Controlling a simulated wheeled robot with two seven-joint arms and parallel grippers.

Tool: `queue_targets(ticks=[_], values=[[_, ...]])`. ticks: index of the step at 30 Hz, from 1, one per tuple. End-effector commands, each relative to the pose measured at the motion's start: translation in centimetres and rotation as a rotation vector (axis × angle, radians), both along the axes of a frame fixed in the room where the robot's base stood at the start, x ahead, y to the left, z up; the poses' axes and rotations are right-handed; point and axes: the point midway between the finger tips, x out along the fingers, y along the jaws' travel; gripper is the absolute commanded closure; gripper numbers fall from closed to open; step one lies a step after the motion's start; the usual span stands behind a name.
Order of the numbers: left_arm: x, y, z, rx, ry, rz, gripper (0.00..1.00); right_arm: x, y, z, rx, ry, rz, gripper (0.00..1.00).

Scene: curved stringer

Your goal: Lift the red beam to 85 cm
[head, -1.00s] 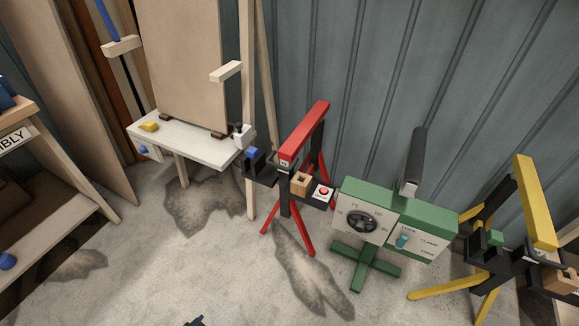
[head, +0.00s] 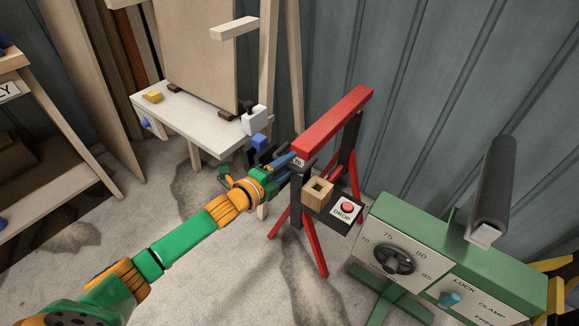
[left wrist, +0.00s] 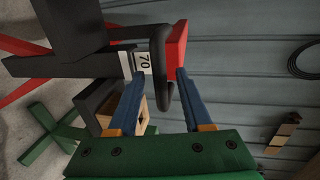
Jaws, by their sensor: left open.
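The red beam (head: 335,122) lies along the top of a dark stand with red legs (head: 312,243), right of centre in the head view. A red end also shows in the left wrist view (left wrist: 176,48). My left gripper (head: 283,167) is open near the stand's near end, just below the beam's end. I cannot tell whether the fingers touch the bar. My right gripper is not in view.
A red DROP button (head: 348,207) and wooden block (head: 316,191) sit on the stand's shelf. A green machine (head: 440,262) with a dial stands close at right. A white-topped easel table (head: 195,125) stands at left. A corrugated wall lies behind.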

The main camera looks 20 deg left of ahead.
Motion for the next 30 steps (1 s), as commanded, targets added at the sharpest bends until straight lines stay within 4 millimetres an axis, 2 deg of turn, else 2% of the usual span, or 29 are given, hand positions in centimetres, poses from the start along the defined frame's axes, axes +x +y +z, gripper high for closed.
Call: queue_targets(ticks=[9, 11, 15, 30], values=[[0.56, -0.25, -0.13, -0.001, 0.002, 0.000, 0.50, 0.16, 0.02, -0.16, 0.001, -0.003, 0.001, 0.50], [0.57, -0.24, -0.13, -0.001, 0.002, 0.000, 0.64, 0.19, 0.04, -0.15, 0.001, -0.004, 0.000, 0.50], [0.56, -0.23, -0.14, -0.001, 0.002, 0.000, 1.00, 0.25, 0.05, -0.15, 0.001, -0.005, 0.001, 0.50], [0.55, -0.21, -0.17, -0.001, 0.002, 0.000, 1.00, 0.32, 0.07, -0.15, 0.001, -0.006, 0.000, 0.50]])
